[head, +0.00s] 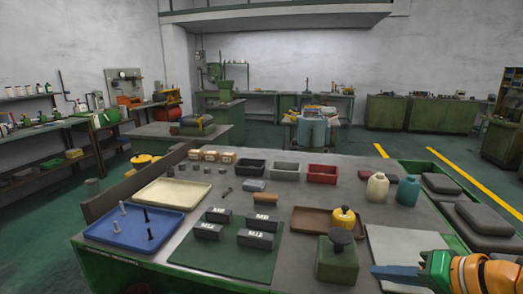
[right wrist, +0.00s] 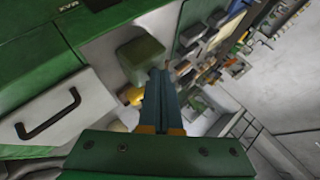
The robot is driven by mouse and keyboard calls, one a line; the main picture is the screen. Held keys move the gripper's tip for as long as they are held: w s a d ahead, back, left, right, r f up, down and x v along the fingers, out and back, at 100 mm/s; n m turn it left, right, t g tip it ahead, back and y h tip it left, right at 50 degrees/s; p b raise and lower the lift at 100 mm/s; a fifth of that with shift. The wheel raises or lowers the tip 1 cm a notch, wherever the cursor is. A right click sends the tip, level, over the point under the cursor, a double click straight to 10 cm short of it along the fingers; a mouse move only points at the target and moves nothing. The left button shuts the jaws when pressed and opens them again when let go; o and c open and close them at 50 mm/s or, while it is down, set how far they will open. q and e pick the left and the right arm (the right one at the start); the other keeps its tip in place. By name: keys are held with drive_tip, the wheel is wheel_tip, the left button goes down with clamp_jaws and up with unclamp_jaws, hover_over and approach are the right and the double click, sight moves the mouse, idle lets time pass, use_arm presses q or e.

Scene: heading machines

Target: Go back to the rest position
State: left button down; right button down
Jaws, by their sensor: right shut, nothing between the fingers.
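My right gripper (head: 398,272) reaches in from the lower right of the head view, over the front right of the workbench (head: 285,200). Its blue fingers are together with nothing between them. They also show closed in the right wrist view (right wrist: 160,98). A green block with a dark round knob (head: 338,260) stands just left of the fingertips, apart from them as far as I can tell. My left gripper is not in either view.
On the bench are a blue tray (head: 134,228) with upright bolts, a green mat (head: 213,262) with several labelled dark blocks, a brown tray (head: 311,222), a yellow oil can (head: 343,217), and two bottles (head: 377,187). A pale flat sheet (head: 400,245) lies by my right gripper.

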drive_tip(key=w+a+r+m+t+y, duration=0.1)
drive_tip(key=a+r+m+t+y, duration=0.75)
drive_tip(key=m, duration=0.95)
drive_tip(key=d+f+m+h, duration=0.5)
drive_tip(key=f+m+h, duration=0.3)
drive_tip(key=m, duration=0.9)
drive_tip(key=d+f+m+h, duration=0.5)
drive_tip(key=f+m+h, duration=0.35)
drive_tip(key=m, duration=0.75)
drive_tip(key=s+a+f+m+g, duration=0.1)
drive_tip(key=s+f+m+g, duration=0.5)
drive_tip(key=f, duration=0.4)
drive_tip(key=s+a+f+m+g+y, duration=0.1)
drive_tip(key=s+a+f+m+g, duration=0.3)
drive_tip(key=s, duration=0.3)
drive_tip(key=s+a+f+m+g+y, duration=0.2)
drive_tip(key=s+a+f+m+g, duration=0.15)
drive_tip(key=s+f, duration=0.2)
wheel_tip(320, 180, down, 17)
drive_tip(key=s+g, duration=0.2)
drive_tip(key=s, duration=0.1)
drive_tip(key=s+d+f, duration=0.2)
drive_tip(key=s+f, duration=0.7)
drive_tip(key=s, duration=0.2)
drive_tip(key=shift+s+d+g+h, duration=0.25)
drive_tip(key=shift+d+g+h, duration=0.1)
drive_tip(key=shift+g+h, duration=0.05)
